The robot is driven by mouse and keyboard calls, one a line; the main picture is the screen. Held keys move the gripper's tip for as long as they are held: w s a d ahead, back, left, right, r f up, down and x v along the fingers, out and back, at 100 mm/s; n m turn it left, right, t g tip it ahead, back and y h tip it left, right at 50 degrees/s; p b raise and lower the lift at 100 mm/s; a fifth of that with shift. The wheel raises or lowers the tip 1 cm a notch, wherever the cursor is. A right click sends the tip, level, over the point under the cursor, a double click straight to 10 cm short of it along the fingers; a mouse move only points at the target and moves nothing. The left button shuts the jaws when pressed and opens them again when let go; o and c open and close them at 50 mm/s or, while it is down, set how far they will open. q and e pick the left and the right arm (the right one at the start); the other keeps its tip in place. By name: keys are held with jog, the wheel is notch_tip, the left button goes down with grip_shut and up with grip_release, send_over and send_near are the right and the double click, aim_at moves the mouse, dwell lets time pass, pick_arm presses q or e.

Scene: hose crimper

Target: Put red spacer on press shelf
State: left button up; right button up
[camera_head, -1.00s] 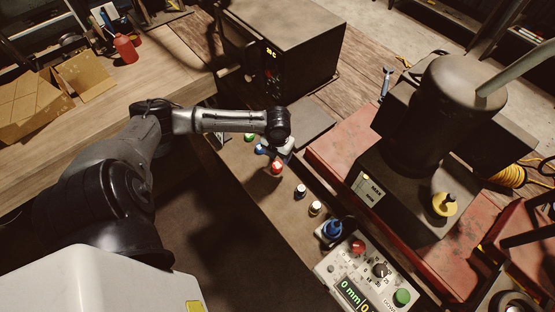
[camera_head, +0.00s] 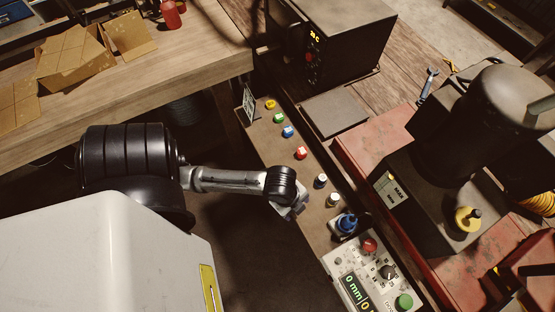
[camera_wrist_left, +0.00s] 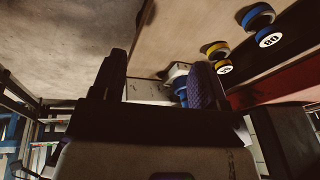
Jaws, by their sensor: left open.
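The red spacer (camera_head: 301,153) stands on the narrow brown bench strip, in a row with other coloured pieces. My left gripper (camera_head: 293,208) is in front of and below it in the head view, apart from it, near the bench's front edge. In the left wrist view its two dark fingers (camera_wrist_left: 160,82) are spread. A blue and white thing (camera_wrist_left: 181,88) shows between or behind them; I cannot tell what it is. The red spacer is not clearly visible there. The dark press (camera_head: 450,150) stands on a red base (camera_head: 385,168); I cannot single out its shelf. My right gripper is out of view.
Blue (camera_head: 288,132), green (camera_head: 279,118) and yellow (camera_head: 270,104) pieces stand beyond the red spacer. White-topped pieces (camera_head: 320,181) and a larger blue piece (camera_head: 346,223) stand nearer, before the control panel (camera_head: 368,275). A dark flat plate (camera_head: 333,112) lies behind the row.

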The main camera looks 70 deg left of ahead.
pick_arm(q)
jog(key=s+d+r+n+t+y, duration=0.1)
jog(key=s+n, duration=0.4)
jog(key=n, duration=0.6)
jog(key=shift+s+d+r, duration=0.4)
jog(key=shift+r, duration=0.45)
